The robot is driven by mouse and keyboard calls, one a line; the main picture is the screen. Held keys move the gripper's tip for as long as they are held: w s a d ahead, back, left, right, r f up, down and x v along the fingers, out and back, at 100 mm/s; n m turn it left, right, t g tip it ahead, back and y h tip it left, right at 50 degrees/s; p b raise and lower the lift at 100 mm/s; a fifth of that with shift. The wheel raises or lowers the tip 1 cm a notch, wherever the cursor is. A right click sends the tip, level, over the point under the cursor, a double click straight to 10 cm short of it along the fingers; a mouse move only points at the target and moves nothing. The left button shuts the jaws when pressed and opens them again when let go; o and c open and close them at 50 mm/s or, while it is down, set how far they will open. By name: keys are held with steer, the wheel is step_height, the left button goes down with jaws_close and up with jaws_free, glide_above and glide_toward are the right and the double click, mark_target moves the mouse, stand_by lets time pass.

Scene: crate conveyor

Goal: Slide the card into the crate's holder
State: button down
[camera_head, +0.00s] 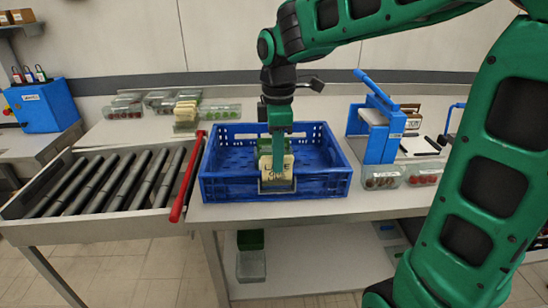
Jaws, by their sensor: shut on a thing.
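The blue crate (325,188) stands on the light table, its long front wall toward me. The card (277,172) is pale cream with dark print and stands about upright at the middle of the crate's front wall. A thin grey frame, the holder (262,187), shows on that wall around the card's lower part. I cannot tell how deep the card sits in it. My gripper (278,150) points down over the crate and is shut on the card's upper part. The green fingers hide part of the card's top edge.
A roller conveyor (110,180) with a red bar (187,178) lies left of the crate. A blue device (378,130) and clear boxes of produce (382,177) stand to the right. More produce boxes (213,112) and a card stack (186,112) are behind, left.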

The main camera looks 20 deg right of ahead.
steer(key=shift+f, duration=0.7)
steer(key=c, duration=1.4)
jaws_free()
steer(key=shift+r, duration=3.5)
